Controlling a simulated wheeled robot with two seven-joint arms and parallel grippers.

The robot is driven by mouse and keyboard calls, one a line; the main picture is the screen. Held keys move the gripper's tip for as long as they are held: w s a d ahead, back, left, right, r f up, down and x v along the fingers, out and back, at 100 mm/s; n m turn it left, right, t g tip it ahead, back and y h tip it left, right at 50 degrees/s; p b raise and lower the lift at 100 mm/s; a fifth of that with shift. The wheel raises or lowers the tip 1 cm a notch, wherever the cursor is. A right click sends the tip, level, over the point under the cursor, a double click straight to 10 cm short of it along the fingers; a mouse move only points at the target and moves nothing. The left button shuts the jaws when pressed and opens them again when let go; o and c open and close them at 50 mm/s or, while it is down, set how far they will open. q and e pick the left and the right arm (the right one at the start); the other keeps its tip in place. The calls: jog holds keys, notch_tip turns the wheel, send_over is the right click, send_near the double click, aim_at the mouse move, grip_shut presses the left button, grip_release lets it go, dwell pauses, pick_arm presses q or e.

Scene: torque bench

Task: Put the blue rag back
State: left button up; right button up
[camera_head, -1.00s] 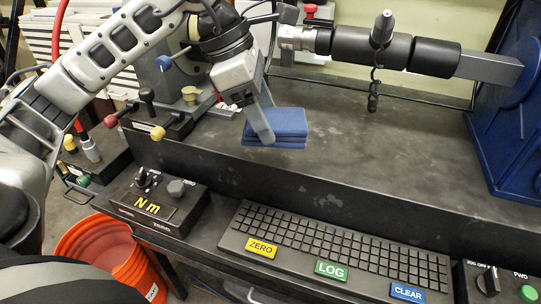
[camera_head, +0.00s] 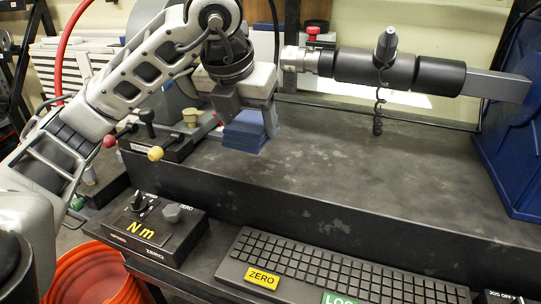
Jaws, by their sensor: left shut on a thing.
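The blue rag (camera_head: 244,135) is a folded, layered blue cloth at the left part of the dark bench top (camera_head: 330,175). My left gripper (camera_head: 250,125) points down over it and is shut on it, with a finger at its right side. The rag looks tilted, and I cannot tell whether its lower edge touches the bench. Part of the rag is hidden by the gripper. My right gripper is not in view.
A horizontal black torque tool (camera_head: 400,70) with a hanging coiled cord stands behind right. A knobbed fixture (camera_head: 165,140) is close left. The Nm box (camera_head: 148,228), keyboard (camera_head: 340,265) and orange bucket (camera_head: 90,275) are in front. The bench right of the rag is clear.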

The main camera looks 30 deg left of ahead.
pick_arm(q)
jog(key=w+f, duration=0.1)
jog(key=f, duration=0.1)
jog(key=w+d+f, duration=0.1)
jog(key=w+f, duration=0.1)
jog(key=shift+w+f, duration=0.15)
jog(key=shift+w, duration=0.1)
jog(key=shift+w+d+f, duration=0.1)
jog(key=shift+w+f, duration=0.45)
jog(key=shift+f, duration=0.15)
notch_tip(320, 180, down, 3)
jog(key=shift+w+f, duration=0.1)
jog(key=shift+f, duration=0.05)
jog(key=o, duration=0.9)
